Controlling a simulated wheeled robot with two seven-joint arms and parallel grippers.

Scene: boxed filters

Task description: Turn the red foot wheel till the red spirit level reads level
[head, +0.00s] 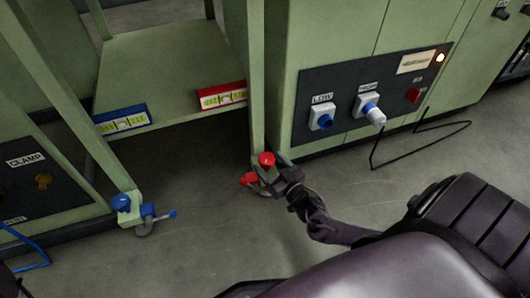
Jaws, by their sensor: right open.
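The red spirit level (221,96) sits on the front edge of the green shelf at its right end. Its yellow-green vial shows, but the bubble is too small to read. Below it, at the foot of the right-hand green post, are a round red knob (266,159) and a lower red handle-like part (249,180). I cannot tell which part is the foot wheel proper. My right gripper (270,180) is open, close against this foot from the right, and hides some of it. I cannot tell whether it touches. My left gripper is not in view.
A blue spirit level (121,119) sits at the shelf's left end, above a foot with a blue knob (122,203) and blue handle. A dark control panel (345,118) with sockets is on the right cabinet. A black wire stand (376,150) is before it. The middle floor is clear.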

